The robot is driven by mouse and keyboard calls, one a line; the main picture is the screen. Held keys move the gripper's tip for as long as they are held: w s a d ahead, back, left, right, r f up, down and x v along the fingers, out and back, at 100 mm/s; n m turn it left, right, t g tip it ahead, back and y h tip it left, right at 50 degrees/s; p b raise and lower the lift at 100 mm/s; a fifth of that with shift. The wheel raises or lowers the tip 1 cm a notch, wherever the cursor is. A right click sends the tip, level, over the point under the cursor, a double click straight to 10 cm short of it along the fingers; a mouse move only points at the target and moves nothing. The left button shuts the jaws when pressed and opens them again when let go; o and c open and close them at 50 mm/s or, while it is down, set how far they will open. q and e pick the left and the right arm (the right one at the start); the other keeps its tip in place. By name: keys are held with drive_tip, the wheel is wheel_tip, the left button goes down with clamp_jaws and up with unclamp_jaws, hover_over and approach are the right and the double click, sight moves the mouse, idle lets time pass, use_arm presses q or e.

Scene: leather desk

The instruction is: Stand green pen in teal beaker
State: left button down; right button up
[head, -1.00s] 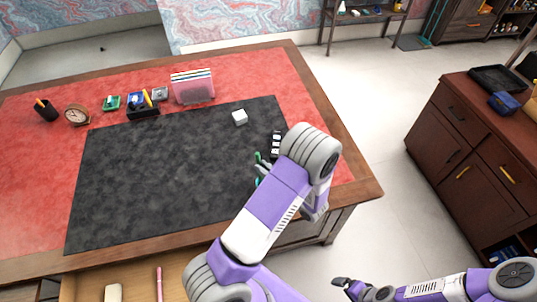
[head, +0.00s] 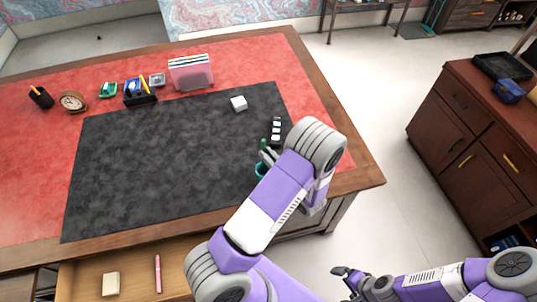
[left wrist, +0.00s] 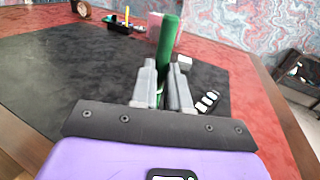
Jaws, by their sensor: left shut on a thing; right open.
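The green pen (head: 263,144) stands roughly upright in the jaws of my left gripper (head: 267,155), near the right edge of the black desk mat. In the left wrist view, the pen (left wrist: 167,38) rises between the fingers of my left gripper (left wrist: 165,70), which is shut on it. The teal beaker (head: 260,170) shows just below the gripper, mostly hidden by my left arm. The pen's lower end is hidden, so I cannot tell whether it is inside the beaker. My right gripper (head: 345,272) is open and empty, away from the desk at the lower right.
A black strip with white blocks (head: 276,131) lies close behind my left gripper. A white cube (head: 239,103) sits on the black mat (head: 150,165), whose middle is clear. An open drawer (head: 130,270) holds a pink pen (head: 158,273). A cabinet (head: 465,140) stands right.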

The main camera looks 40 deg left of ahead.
use_arm(q)
wheel_tip(320, 180, down, 8)
drive_tip(key=b, duration=0.5)
drive_tip(key=shift+b, duration=0.4)
drive_tip(key=shift+r, duration=0.1)
drive_tip(key=c, duration=1)
unclamp_jaws()
drive_tip(key=shift+c, duration=0.2)
drive_tip(key=shift+d, duration=0.1)
drive_tip(key=v, duration=0.7)
drive_tip(key=shift+d, duration=0.25)
drive_tip(key=shift+s, duration=0.1)
